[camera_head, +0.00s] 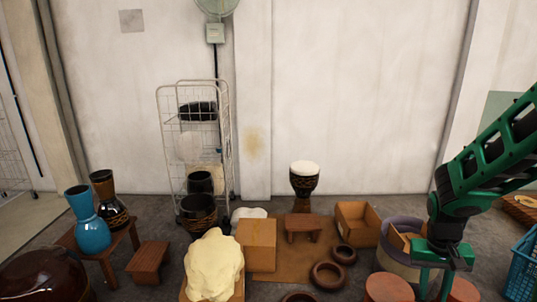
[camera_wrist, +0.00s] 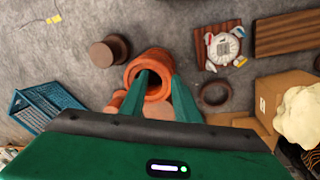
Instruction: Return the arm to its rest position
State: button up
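My gripper (camera_head: 434,288) is at the lower right in the head view, pointing down beside round reddish-brown tops (camera_head: 390,287). In the wrist view its two green fingers (camera_wrist: 160,82) stand apart, with a visible gap. An orange-brown ring-mouthed pot (camera_wrist: 158,61) shows at the fingertips. The left fingertip overlaps its opening and the right one its outer side; I cannot tell whether they touch it. Nothing clearly held shows between the fingers. My green arm reaches in from the right edge in the head view.
A goblet drum (camera_head: 304,182) stands behind a small wooden stool (camera_head: 303,225). Clay rings (camera_head: 328,275), an open box (camera_head: 357,222) and a purplish tub (camera_head: 385,243) lie left of my gripper. A blue crate (camera_head: 522,272) stands right. A wire rack (camera_head: 160,125) stands by the wall.

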jog(key=s+r+m+y, duration=0.1)
jog(key=s+r, duration=0.5)
jog(key=s, duration=0.3)
jog(key=s+a+r+y, duration=0.1)
jog(key=s+r, duration=0.5)
jog(key=s, duration=0.4)
jog(key=shift+s+a+r+m, duration=0.15)
jog(key=shift+s+r+m, duration=0.1)
jog(key=shift+m, duration=0.15)
jog(key=shift+w, duration=0.1)
jog(key=shift+w+f, duration=0.25)
jog(key=shift+w, duration=0.35)
